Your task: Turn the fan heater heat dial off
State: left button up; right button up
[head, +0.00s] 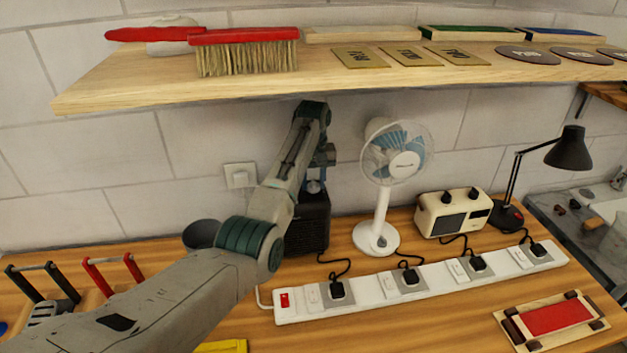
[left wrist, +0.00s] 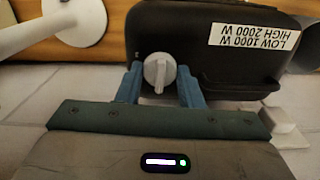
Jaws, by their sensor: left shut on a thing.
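The fan heater (head: 308,228) is a black box on the bench against the wall, partly hidden behind my left arm. In the left wrist view its dark top (left wrist: 210,25) appears upside down, with a white label (left wrist: 256,38) reading LOW 1000 W, HIGH 2000 W. The light grey heat dial (left wrist: 158,72) has a raised ridge, which stands nearly vertical in that view. My left gripper (head: 316,186) is over the heater, and its blue fingers (left wrist: 160,84) are shut on the dial, one on each side. My right gripper is not in view.
A white desk fan (head: 381,232) stands just right of the heater, close to my arm. A radio (head: 453,213), black lamp (head: 508,215) and white power strip (head: 430,287) with plugs are further right. A wooden shelf (head: 190,88) holding a brush overhangs my arm. A wall switch (head: 240,176) is at left.

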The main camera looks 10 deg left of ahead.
aim_at(314, 182)
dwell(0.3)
pick_arm(q)
jog(key=o, duration=1)
notch_tip(314, 182, up, 4)
jog(key=b, duration=0.3)
jog(key=shift+w+r, duration=0.1)
jog(key=shift+r, duration=0.1)
notch_tip(314, 182, up, 4)
jog(key=shift+r+p, duration=0.2)
jog(key=shift+p, duration=0.15)
notch_tip(314, 182, up, 2)
jog(key=shift+r+p, duration=0.1)
jog(key=shift+p, duration=1.1)
